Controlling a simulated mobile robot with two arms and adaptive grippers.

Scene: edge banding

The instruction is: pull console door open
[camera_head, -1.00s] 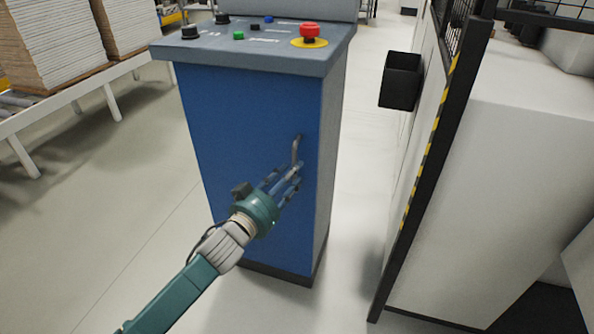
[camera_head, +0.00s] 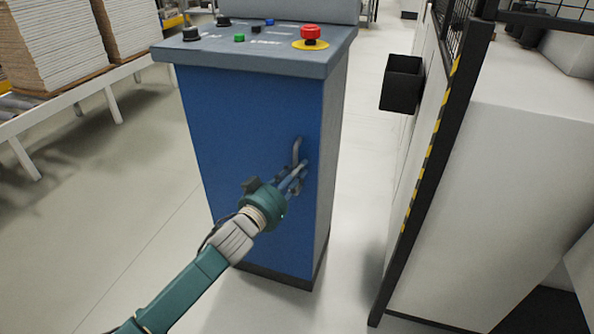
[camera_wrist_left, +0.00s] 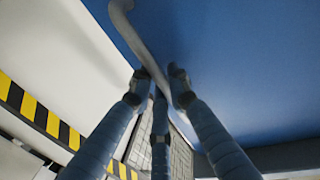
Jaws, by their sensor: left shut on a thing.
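The console (camera_head: 240,110) stands in the middle of the head view, with a blue door front and a grey top. The door looks closed against the console body. A grey bar handle (camera_head: 297,148) stands near the door's right edge. My left gripper (camera_head: 298,176) is shut on the handle's lower part. In the left wrist view its fingers (camera_wrist_left: 160,90) close around the handle (camera_wrist_left: 150,55), whose upper end curves to the blue panel. The fingers partly hide the lower handle. My right gripper is not in view.
A red emergency button (camera_head: 310,32) and small knobs sit on the console top. A black-framed guard (camera_head: 430,170) with yellow stripes and a black bin (camera_head: 401,83) stand to the right. Stacked boards (camera_head: 50,40) lie on a conveyor at left. Floor left of the console is clear.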

